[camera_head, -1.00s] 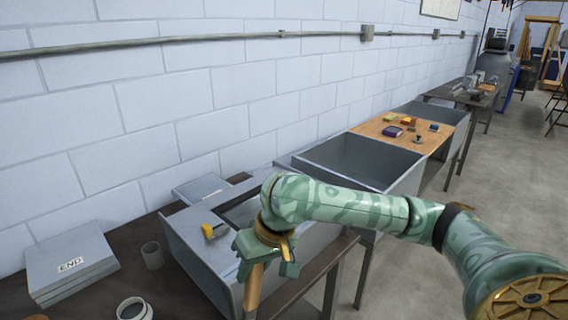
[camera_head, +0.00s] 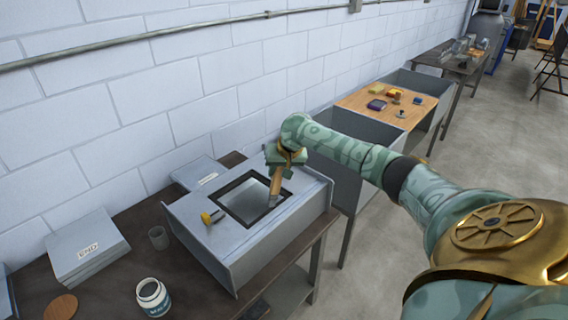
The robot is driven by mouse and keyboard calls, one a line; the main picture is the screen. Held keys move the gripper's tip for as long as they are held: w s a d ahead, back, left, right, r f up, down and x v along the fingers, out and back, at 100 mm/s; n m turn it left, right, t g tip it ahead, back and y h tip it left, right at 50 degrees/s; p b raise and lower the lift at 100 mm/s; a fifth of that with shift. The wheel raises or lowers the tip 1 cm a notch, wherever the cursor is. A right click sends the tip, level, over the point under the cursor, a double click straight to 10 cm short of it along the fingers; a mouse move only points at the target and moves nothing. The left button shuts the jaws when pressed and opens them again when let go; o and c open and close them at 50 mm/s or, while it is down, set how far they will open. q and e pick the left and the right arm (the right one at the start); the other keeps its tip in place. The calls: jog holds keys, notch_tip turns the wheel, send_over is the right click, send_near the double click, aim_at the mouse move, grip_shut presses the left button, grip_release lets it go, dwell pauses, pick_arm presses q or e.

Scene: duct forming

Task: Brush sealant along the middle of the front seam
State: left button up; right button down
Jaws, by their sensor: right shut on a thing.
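The grey sheet-metal duct box (camera_head: 196,245) lies on the dark bench, with a dark-edged square opening in its top face. My right gripper (camera_head: 284,165) is over the right side of the opening, shut on a brush (camera_head: 276,186) with a wooden handle. The brush points downward, slightly tilted, its tip near the opening's right-hand dark edge; I cannot tell if it touches. An open jar (camera_head: 152,296) with a label stands on the bench in front of the duct. I cannot single out the front seam. My left gripper is not in view.
A yellow-and-black item (camera_head: 211,218) sits on the duct's left part. A grey cup (camera_head: 158,238), stacked panels marked END (camera_head: 88,252) and a wooden disc (camera_head: 60,307) are on the bench. A wooden board (camera_head: 365,105) with small items lies beyond, right.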

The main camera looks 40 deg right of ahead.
jog(key=s+a+f+b, duration=0.1)
jog(key=a+f+b, duration=0.2)
jog(key=a, duration=0.9)
jog(key=shift+a+f+b, duration=0.25)
jog(key=shift+f+b, duration=0.05)
jog(key=shift+f, duration=1.45)
jog(key=d+p, duration=0.2)
jog(key=d, duration=0.1)
jog(key=shift+d+r+p, duration=0.1)
jog(key=shift+p, duration=0.2)
